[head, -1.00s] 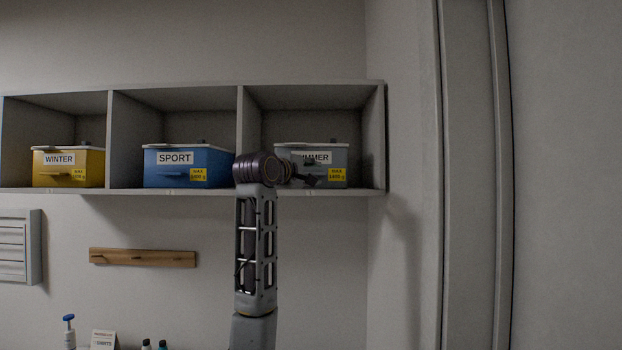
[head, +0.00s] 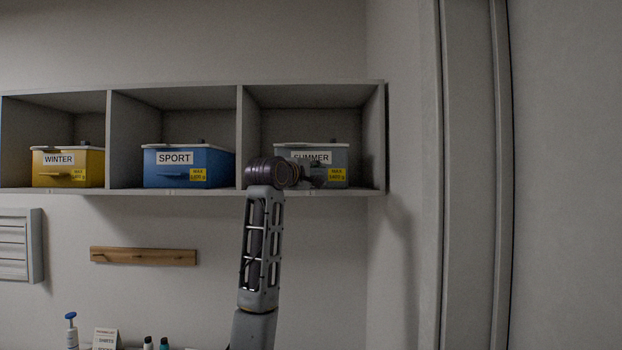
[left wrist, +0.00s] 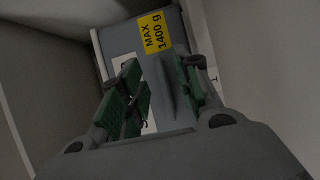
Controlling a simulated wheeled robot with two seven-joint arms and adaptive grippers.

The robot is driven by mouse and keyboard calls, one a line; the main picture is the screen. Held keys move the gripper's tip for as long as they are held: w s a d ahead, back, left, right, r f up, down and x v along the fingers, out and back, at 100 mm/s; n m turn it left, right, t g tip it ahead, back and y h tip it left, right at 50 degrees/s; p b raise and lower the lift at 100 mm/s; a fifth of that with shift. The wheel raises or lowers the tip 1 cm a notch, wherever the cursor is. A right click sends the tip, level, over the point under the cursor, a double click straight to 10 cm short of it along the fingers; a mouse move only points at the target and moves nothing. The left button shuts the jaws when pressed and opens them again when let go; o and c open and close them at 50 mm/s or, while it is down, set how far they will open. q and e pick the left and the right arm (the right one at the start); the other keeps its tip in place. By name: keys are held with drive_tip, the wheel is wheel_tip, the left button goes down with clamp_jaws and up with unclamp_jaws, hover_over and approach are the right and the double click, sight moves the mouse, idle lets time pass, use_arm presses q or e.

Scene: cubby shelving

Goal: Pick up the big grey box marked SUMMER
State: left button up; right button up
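The grey box marked SUMMER (head: 338,158) stands in the right cubby, with a light lid, a white label and a yellow MAX tag. Its grey front and yellow tag (left wrist: 156,33) also show, turned sideways, in the left wrist view. My left gripper (head: 314,175) is in front of the box's lower front. In the left wrist view its green-padded fingers (left wrist: 158,88) are apart, on either side of a grey ridge, the box's handle (left wrist: 167,88). I cannot tell whether the pads touch it. My right gripper is not in view.
The grey shelf (head: 370,95) has a side wall close to the right of the box and a divider to its left. A blue SPORT box (head: 215,160) and a yellow WINTER box (head: 90,160) fill neighbouring cubbies. Free room remains above the boxes. A wooden peg rail (head: 143,256) hangs below.

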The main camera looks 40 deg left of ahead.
use_arm(q)
drive_tip(key=shift+p+x, duration=0.5)
drive_tip(key=shift+x, duration=0.95)
drive_tip(key=shift+a, duration=0.1)
clamp_jaws()
drive_tip(key=shift+r, duration=0.1)
